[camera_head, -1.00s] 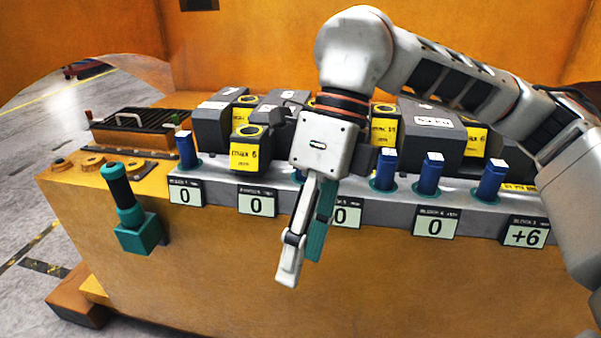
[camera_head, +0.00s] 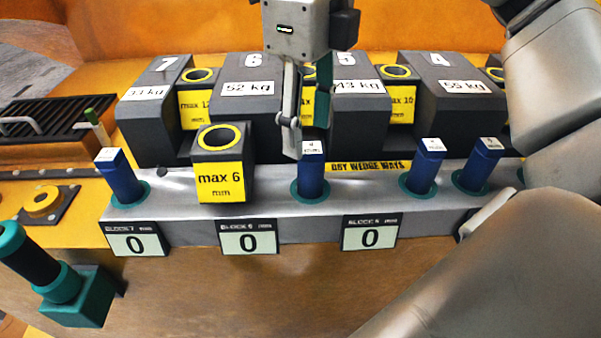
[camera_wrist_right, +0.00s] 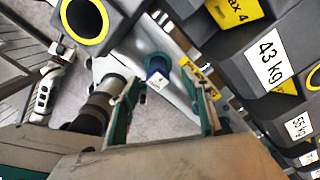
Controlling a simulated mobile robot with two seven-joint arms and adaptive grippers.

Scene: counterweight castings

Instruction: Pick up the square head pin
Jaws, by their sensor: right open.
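Several blue pins with pale labelled tops stand in teal collars along the grey ledge; I cannot tell which one the task means by the square head pin. In the right wrist view this pin (camera_wrist_right: 157,72) shows between the two open teal-padded fingers (camera_wrist_right: 160,88), with nothing gripped. Other blue pins stand at the left (camera_head: 122,178) and right (camera_head: 423,170) (camera_head: 479,166). My left gripper is not in view.
Dark weight blocks (camera_head: 250,107) stand close behind the pins. A yellow-labelled "max 6" block (camera_head: 220,182) juts forward left of the gripper. A teal and black handle (camera_head: 62,288) sticks out at the lower left. Number plates (camera_head: 248,242) line the ledge front.

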